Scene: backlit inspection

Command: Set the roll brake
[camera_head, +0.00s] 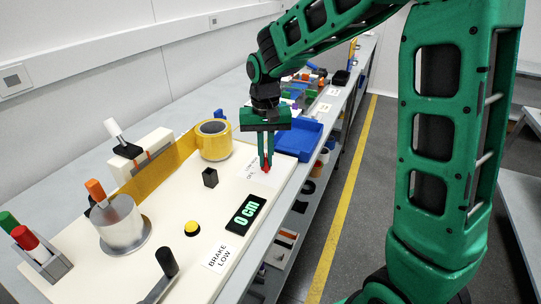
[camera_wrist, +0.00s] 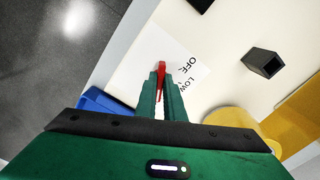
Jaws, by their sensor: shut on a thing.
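My gripper (camera_head: 266,166) points down at the far right corner of the cream board (camera_head: 170,215). It is shut on a small red lever (camera_wrist: 161,66), which shows between the fingertips. A second white card (camera_head: 218,256) reads BRAKE LOW. A yellow film roll (camera_head: 214,140) stands left of my gripper, and its film runs toward a white block (camera_head: 147,158).
A display (camera_head: 246,214) reads 0 cm. A yellow button (camera_head: 192,228), a black square post (camera_head: 210,178), a black-knobbed handle (camera_head: 167,262) and a metal drum with an orange knob (camera_head: 121,222) stand on the board. A blue tray (camera_head: 300,140) lies beyond my gripper.

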